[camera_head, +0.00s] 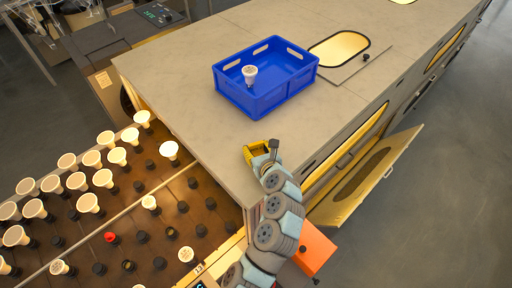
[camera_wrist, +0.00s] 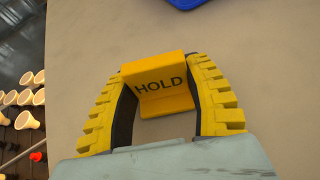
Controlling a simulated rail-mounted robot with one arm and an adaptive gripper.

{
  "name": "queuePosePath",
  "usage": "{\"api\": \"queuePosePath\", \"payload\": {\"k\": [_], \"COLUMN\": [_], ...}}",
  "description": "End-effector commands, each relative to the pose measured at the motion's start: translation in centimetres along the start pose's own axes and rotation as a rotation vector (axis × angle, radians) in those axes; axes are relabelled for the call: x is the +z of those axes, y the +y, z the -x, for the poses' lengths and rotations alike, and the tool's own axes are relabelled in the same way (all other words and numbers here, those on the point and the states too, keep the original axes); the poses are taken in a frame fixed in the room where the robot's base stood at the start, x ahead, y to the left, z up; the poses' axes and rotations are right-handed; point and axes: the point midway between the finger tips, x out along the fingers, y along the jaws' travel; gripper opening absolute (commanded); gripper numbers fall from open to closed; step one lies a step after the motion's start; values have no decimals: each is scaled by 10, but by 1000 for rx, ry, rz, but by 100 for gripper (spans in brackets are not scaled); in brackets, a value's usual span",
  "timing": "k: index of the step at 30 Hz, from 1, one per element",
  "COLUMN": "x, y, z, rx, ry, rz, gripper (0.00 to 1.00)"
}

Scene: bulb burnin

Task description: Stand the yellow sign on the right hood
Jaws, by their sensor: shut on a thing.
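The yellow sign (camera_wrist: 160,84) with the word HOLD shows in the wrist view, between the two yellow fingers of my gripper (camera_wrist: 162,95). My gripper is shut on it. In the head view my gripper (camera_head: 258,150) is over the near left part of the grey hood top (camera_head: 190,62), and the sign is too small there to tell from the yellow fingers. I cannot tell whether the sign touches the surface. The hood's window door (camera_head: 368,176) hangs open on its right side.
A blue crate (camera_head: 266,97) with a white bulb (camera_head: 249,72) stands on the hood top, beyond my gripper. A lit oval window (camera_head: 338,48) is beside it. The rack (camera_head: 120,215) at left holds several bulbs. An orange panel (camera_head: 314,250) is near my arm.

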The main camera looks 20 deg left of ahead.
Motion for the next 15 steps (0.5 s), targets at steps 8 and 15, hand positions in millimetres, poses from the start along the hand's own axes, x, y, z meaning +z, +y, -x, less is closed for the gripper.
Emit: {"api": "queuePosePath", "payload": {"k": [8, 15], "x": [-2, -2], "y": [0, 0], "z": [-1, -1], "rx": [1, 1], "ry": [1, 1], "rz": [-1, 0], "gripper": [57, 76]}}
